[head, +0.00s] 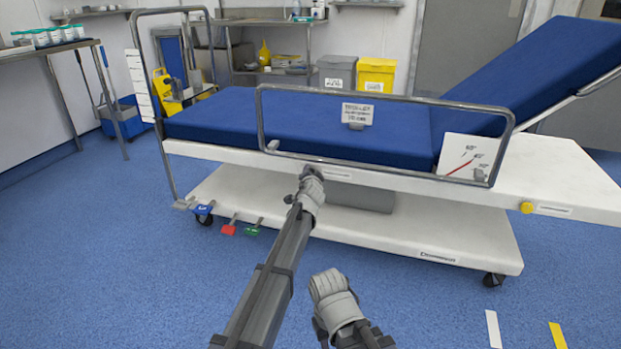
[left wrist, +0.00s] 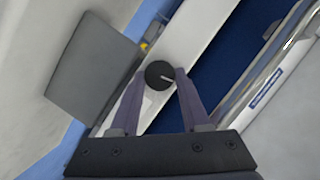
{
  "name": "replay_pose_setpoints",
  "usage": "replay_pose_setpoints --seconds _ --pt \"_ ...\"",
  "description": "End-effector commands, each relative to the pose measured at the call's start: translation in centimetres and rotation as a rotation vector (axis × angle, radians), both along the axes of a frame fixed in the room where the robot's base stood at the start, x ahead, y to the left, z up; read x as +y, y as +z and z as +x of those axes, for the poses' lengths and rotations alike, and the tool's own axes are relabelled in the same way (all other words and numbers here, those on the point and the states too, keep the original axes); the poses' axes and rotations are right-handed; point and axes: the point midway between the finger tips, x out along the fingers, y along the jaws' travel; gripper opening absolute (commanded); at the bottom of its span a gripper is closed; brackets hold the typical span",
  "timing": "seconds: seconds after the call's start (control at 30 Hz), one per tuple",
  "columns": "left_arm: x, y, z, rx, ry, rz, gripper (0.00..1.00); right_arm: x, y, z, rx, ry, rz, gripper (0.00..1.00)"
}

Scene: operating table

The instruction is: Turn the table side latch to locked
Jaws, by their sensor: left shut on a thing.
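The table side latch shows in the left wrist view as a round dark knob (left wrist: 157,74) with a light pointer line, on the white side rail of the operating table. The pointer runs toward the right of that picture. My left gripper (left wrist: 160,78) has one finger on each side of the knob and is shut on it. In the head view my left gripper (head: 311,174) is at the table's near white side (head: 235,156), below the blue mattress, and its wrist hides the knob. My right gripper (head: 332,286) is low in front of the table; its fingers cannot be made out.
A metal side rail (head: 385,98) stands above my left gripper. A yellow knob (head: 527,207) is further right on the table's side. Red (head: 229,229) and green (head: 252,231) pedals stick out near the base.

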Motion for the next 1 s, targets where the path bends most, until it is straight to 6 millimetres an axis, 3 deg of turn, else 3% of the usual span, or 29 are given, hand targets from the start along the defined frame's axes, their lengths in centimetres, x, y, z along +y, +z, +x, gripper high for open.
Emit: replay_pose_setpoints --seconds 0.4,1.0 --pt "-0.1 -0.3 -0.2 -0.063 0.003 0.205 0.0 0.0 -1.8 0.0 0.0 0.0 0.0 0.4" --pt "-0.1 -0.2 -0.2 -0.078 0.002 0.25 0.0 0.0 -2.0 0.0 0.0 0.0 0.0 0.4"
